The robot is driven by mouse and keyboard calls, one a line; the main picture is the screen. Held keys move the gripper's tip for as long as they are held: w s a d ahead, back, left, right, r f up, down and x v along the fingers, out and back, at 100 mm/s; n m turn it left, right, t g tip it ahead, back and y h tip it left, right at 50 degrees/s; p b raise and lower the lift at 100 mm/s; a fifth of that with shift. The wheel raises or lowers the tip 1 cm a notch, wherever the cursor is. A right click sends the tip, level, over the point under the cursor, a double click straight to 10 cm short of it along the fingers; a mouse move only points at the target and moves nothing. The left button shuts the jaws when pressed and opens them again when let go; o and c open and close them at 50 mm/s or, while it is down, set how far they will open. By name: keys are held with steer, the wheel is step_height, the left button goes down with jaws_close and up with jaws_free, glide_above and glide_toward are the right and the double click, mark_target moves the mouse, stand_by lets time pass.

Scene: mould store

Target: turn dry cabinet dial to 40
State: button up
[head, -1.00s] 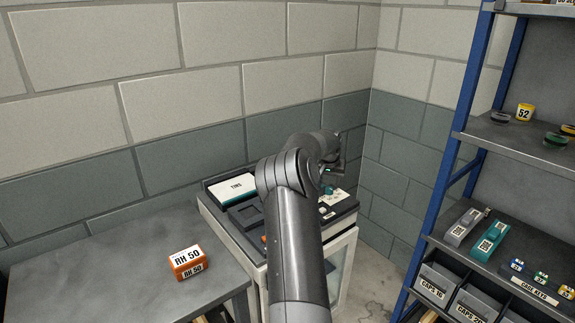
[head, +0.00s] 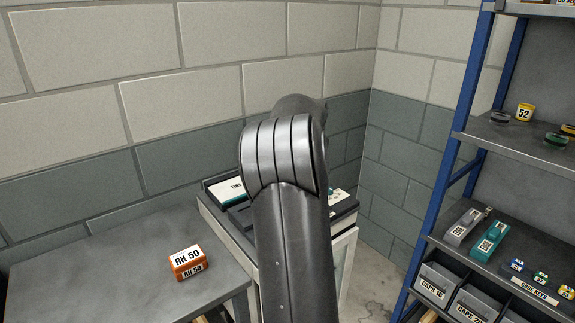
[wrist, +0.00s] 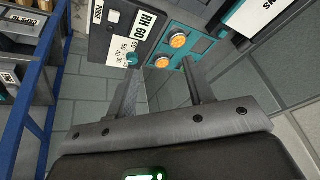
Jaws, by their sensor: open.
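The dry cabinet (head: 344,240) stands in the corner in the head view, its top largely hidden behind my arm. In the wrist view its dark panel (wrist: 97,45) bears a white "RH 60" label (wrist: 146,27), a white scale (wrist: 121,48) with several numbers, apparently including 40, and a teal knob (wrist: 132,58) beside the scale. The knob's setting is too small to read. My gripper (wrist: 158,68) is open and empty, its left fingertip near the knob in the picture; I cannot tell whether they touch. My gripper is hidden in the head view.
Two orange round parts (wrist: 178,40) sit on a teal plate beside the panel. An orange "RH 50" block (head: 187,262) lies on the grey table (head: 110,265) at left. A blue-framed shelf (head: 447,165) stands at right, and block walls close the corner.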

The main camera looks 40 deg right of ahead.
steer(key=s+a+r+n+y, duration=0.1)
steer(key=s+a+r, duration=0.1)
steer(key=a, duration=0.7)
steer(key=shift+r+t, duration=0.4)
steer(key=shift+r, duration=0.35)
steer(key=shift+a, duration=0.1)
steer(key=s+a+r+n, duration=0.1)
steer(key=s+a, duration=0.3)
steer(key=a, duration=0.3)
steer(key=s+a+r+n+y, duration=0.1)
steer(key=s+a+r+n, duration=0.15)
steer(key=a, duration=0.45)
steer(key=s+a+n, duration=0.1)
steer(key=s+a, duration=0.3)
steer(key=a, duration=0.3)
steer(key=s+a+f+n, duration=0.2)
steer(key=s+a, duration=0.4)
steer(key=s, duration=0.2)
steer(key=s+a+f+n+t, duration=0.1)
steer(key=s+a+f+n, duration=0.1)
steer(key=s+a, duration=0.4)
steer(key=shift+s+a+f, duration=0.2)
steer(key=shift+s+f, duration=0.4)
steer(key=shift+s, duration=0.45)
steer(key=shift+o, duration=0.2)
